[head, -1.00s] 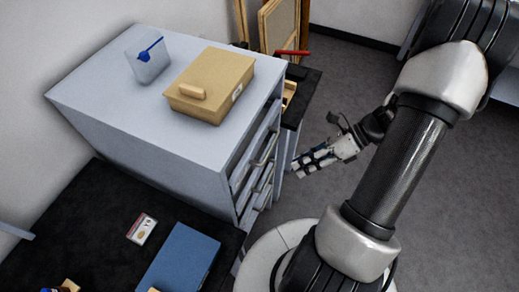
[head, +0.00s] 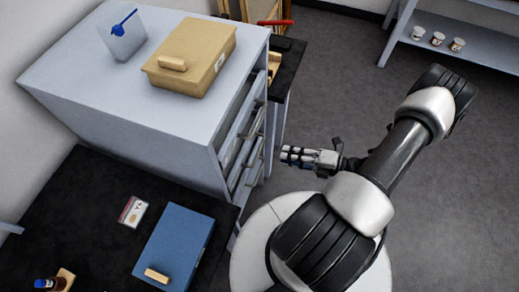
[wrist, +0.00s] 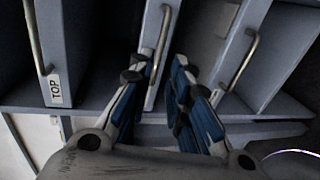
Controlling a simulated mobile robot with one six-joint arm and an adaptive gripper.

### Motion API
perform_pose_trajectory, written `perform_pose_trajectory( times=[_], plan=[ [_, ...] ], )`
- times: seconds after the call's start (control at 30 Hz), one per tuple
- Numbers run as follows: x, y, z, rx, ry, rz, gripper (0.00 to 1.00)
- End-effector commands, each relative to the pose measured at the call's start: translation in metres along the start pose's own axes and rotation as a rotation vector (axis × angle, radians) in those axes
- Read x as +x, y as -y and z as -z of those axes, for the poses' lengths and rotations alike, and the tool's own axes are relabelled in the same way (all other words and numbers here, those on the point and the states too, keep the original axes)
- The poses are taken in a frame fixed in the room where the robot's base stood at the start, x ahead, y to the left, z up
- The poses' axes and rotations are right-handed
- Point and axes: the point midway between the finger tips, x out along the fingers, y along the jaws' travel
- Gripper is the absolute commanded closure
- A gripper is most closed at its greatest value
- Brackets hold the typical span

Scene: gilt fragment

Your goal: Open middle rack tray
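The grey rack (head: 190,130) stands at the left of the head view, its tray fronts facing right. In the wrist view, three tray fronts with bar handles stand side by side. The left one is the top tray, with a "TOP" label (wrist: 56,90). The middle rack tray's handle (wrist: 158,50) is at the centre, and the lower tray's handle (wrist: 240,60) is at the right. My gripper (head: 285,154) is open and empty, pointing at the rack front. In the wrist view its fingertips (wrist: 157,70) lie on either side of the middle handle; contact cannot be told.
A tan lidded box (head: 190,62) and a clear container with a blue scoop (head: 122,38) stand on the rack. A black bench (head: 75,215) at front left bears a blue case (head: 175,240) and a card (head: 133,211). Floor right of the rack is clear.

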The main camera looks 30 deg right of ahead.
Motion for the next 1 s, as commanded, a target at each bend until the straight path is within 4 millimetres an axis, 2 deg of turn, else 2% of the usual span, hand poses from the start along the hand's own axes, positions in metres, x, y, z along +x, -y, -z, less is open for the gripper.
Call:
perform_pose_trajectory(
  times=[0.03, 0.3, 0.5, 0.7, 0.93, 1.0],
  plan=[
    [0.013, 0.001, 0.001, 0.000, -0.007, -0.001, 0.82],
    [0.071, 0.002, 0.002, -0.002, -0.007, 0.001, 0.82],
    [0.100, 0.001, 0.001, -0.002, -0.004, 0.000, 0.82],
    [0.110, 0.001, 0.001, -0.003, -0.002, 0.001, 0.82],
    [0.111, 0.000, 0.000, -0.002, 0.000, 0.001, 0.82],
    [0.111, 0.000, 0.000, -0.002, -0.001, 0.001, 0.85]
  ],
)
